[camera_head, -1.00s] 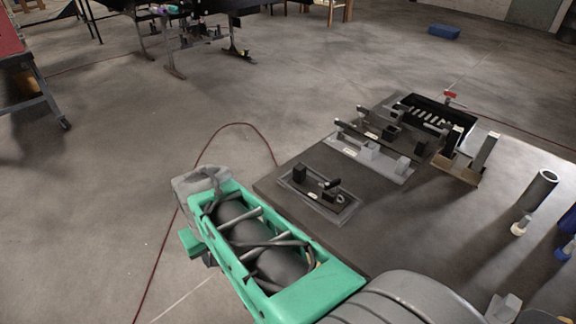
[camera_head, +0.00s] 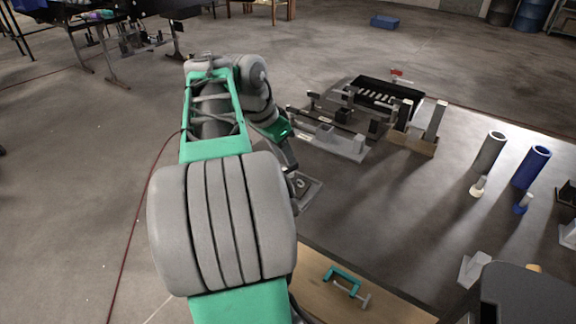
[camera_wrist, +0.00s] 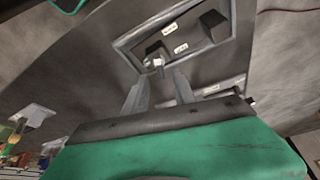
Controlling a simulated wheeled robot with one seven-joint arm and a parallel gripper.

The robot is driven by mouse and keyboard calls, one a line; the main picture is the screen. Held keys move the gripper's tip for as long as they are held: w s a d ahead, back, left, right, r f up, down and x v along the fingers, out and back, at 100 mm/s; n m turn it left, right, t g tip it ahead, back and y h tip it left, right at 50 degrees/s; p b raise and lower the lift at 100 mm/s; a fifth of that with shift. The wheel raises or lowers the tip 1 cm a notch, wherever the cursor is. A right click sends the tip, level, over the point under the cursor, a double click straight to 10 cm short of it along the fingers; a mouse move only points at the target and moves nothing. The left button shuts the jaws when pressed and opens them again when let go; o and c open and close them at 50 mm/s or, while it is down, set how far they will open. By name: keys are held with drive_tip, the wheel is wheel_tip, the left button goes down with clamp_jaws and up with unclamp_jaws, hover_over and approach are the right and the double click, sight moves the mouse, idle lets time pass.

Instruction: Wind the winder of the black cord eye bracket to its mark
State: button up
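A dark bracket unit on a flat plate (camera_wrist: 197,15) shows at the top of the wrist view, with two black blocks and small white labels. A small pale-tipped part (camera_wrist: 154,62), perhaps the winder's handle, sticks out near its nearer block. My gripper (camera_wrist: 160,82) has its two grey fingers apart, with nothing seen between them. The fingertips point at the unit, just short of the pale tip; I cannot tell if they touch it. In the head view my arm hides most of the front unit, and only its plate's edge (camera_head: 312,192) shows. The winder's mark cannot be made out.
A grey bracket unit (camera_head: 345,150) and a darker one stand behind on the dark table. A teal clamp (camera_head: 345,277) lies on a wooden board in front.

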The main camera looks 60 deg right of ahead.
sight(288, 167)
drive_tip(key=x, duration=0.5)
drive_tip(key=shift+b, duration=0.4)
drive_tip(key=shift+c, duration=0.3)
clamp_jaws()
